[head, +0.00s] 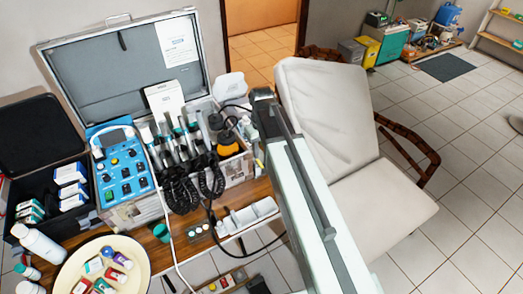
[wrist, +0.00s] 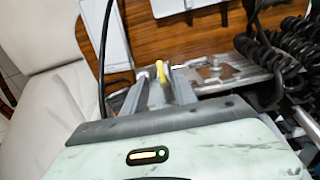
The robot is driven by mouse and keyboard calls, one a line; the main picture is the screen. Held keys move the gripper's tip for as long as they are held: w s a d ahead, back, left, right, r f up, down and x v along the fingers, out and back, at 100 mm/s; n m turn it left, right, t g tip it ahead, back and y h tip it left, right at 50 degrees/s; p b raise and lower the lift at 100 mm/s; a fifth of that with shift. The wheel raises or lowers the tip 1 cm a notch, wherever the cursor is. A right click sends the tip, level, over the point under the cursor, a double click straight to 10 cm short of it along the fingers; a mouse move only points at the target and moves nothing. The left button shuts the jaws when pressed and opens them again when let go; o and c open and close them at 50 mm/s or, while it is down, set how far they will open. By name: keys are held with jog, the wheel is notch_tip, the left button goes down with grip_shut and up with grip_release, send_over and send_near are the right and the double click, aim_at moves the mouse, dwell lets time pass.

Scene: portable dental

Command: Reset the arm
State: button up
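My arm reaches up across the head view over the right end of the open dental case (head: 236,172). My gripper is hidden behind the arm there. In the wrist view my gripper (wrist: 162,84) has its two grey fingers apart. A thin yellow-tipped item (wrist: 162,72) shows between or just beyond the fingers. I cannot tell whether they touch it. No object is clearly held.
A blue control unit (head: 122,170), coiled black hoses (head: 182,190) and a cream round tray (head: 70,275) crowd the wooden table. A white reclined chair (head: 325,115) stands right of my arm. The tiled floor (head: 470,150) at right is mostly clear.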

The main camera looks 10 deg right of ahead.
jog(key=shift+r, duration=0.35)
jog(key=s+d+m, duration=0.2)
jog(key=s+m, duration=0.1)
jog(key=s, duration=0.6)
jog(key=shift+s+d, duration=0.2)
jog(key=shift+s, duration=0.05)
